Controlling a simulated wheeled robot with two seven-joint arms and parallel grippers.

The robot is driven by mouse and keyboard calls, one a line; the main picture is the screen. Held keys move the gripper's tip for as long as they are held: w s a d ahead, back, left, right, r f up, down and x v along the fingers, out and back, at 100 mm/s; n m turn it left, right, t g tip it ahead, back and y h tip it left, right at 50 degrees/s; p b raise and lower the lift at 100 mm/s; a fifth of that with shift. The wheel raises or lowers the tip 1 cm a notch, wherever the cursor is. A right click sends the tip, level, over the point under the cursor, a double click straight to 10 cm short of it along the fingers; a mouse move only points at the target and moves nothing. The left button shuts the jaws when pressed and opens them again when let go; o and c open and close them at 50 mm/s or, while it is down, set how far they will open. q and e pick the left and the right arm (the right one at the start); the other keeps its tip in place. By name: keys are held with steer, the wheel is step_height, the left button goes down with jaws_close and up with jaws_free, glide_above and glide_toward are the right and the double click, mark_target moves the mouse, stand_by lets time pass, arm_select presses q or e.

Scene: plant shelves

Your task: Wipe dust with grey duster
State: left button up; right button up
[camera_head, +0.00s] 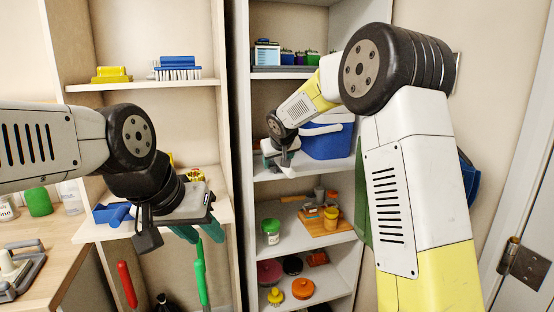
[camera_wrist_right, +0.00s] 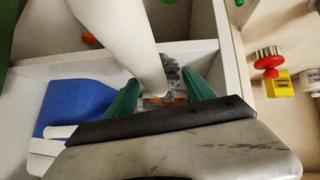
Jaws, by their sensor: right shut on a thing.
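My right gripper (camera_head: 284,158) reaches into the middle compartment of the right-hand shelf, left of a blue box with a white lid. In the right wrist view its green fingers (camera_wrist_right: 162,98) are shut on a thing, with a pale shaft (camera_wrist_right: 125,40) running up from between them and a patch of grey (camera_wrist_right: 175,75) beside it. I take this to be the grey duster, mostly hidden in the head view. My left gripper (camera_head: 198,232) hangs by the left shelf, its green fingers apart and nothing seen between them.
The blue box (camera_head: 326,140) stands close right of my right gripper. A lower shelf holds a green-lidded jar (camera_head: 271,230) and a wooden board (camera_head: 330,226). Brushes (camera_head: 178,68) sit on the left shelf. A counter (camera_head: 60,268) is at left, a door at right.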

steer(key=shift+s+d+f, duration=0.1)
steer(key=shift+s+d, duration=0.1)
steer(key=shift+s, duration=0.45)
steer(key=shift+r, duration=3.15)
steer(key=shift+r, duration=1.5)
